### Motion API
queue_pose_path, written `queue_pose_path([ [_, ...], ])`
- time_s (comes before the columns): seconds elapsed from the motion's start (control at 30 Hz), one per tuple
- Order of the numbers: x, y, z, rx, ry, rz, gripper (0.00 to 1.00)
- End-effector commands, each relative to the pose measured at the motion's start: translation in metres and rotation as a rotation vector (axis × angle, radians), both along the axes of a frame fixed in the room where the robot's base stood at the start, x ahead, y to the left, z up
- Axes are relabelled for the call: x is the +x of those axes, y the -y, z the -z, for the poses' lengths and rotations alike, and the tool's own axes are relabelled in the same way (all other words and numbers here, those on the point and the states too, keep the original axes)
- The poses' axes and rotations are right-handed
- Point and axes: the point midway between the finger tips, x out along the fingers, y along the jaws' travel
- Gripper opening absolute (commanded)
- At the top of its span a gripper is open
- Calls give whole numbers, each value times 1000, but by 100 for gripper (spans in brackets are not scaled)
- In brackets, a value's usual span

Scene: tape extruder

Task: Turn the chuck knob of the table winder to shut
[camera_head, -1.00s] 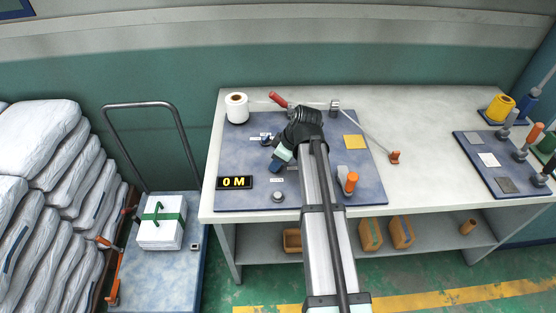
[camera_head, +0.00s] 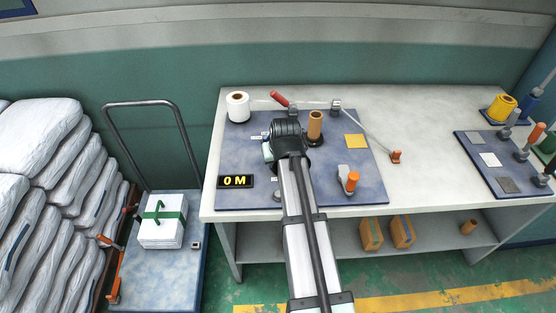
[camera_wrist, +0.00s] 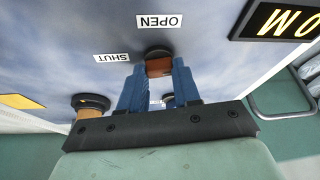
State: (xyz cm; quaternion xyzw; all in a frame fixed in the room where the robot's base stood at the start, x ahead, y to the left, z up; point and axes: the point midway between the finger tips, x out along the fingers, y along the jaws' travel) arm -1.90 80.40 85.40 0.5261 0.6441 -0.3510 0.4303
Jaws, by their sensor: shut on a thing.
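The chuck knob (camera_wrist: 158,55) shows in the wrist view as an orange-brown grip on a dark round base. My gripper (camera_wrist: 157,76) has one blue finger on each side of it and is shut on it. An OPEN label (camera_wrist: 159,21) and a SHUT label (camera_wrist: 111,58) lie on the panel near the knob, upside down in this view. I cannot tell which label the knob points to. In the head view the black wrist of my arm covers the knob and my fingers. The table winder's blue panel (camera_head: 235,200) carries them.
A brown core (camera_head: 315,124) stands on a dark base close right of my wrist. A white tape roll (camera_head: 237,106), a "0 M" display (camera_head: 235,181), an orange-handled lever (camera_head: 350,180) and a yellow square (camera_head: 355,141) surround it. The table's right-middle (camera_head: 430,120) is clear.

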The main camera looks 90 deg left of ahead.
Motion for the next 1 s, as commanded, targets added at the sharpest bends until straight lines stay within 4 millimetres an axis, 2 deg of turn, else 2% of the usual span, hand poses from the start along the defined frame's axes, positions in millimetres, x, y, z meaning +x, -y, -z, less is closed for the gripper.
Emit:
queue_pose_path([
  [0.4,-1,0,0,0,0,180,1],
  [0.93,-1,0,0,-1,0,202,1],
  [0.97,-1,0,0,-1,0,202,33],
  [1.0,-1,0,0,-1,0,202,37],
])
